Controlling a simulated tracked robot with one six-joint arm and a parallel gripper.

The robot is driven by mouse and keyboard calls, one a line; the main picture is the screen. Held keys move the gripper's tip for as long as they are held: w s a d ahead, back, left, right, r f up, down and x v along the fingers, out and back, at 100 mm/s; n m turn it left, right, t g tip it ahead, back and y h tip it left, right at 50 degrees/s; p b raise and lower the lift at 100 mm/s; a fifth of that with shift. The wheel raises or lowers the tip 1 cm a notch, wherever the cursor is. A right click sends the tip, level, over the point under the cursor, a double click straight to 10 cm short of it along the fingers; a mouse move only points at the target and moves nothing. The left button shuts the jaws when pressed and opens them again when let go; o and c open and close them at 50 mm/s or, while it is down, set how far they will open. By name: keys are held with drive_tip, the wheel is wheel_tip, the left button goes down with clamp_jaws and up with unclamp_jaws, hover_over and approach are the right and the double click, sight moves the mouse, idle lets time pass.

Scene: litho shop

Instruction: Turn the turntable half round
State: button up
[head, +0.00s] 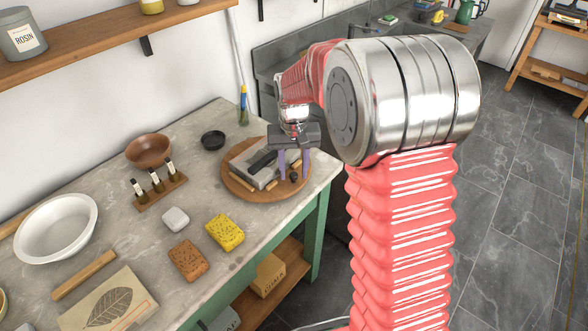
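The turntable (254,195) is a round wooden disc near the right end of the worktable. A grey stone slab (246,174) lies on it with a dark tool (263,161) on top. A small dark knob (293,177) stands near its right side, with small wooden pieces (271,186) beside the slab. My gripper (293,168) points down over the turntable's right part. Its two purple fingers are apart, on either side of the knob in this view. I cannot tell whether they touch anything. The gripper hides part of the disc's far right edge.
The worktable (150,235) carries a black bowl (213,140), a brown bowl (148,150), a rack of small bottles (159,190), a yellow sponge (225,232), a brown sponge (188,260) and a white basin (57,228). A bottle (243,106) stands behind the turntable. A shelf (110,38) hangs above.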

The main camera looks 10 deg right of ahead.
drive_tip(key=shift+c, duration=0.3)
clamp_jaws()
idle(0.4)
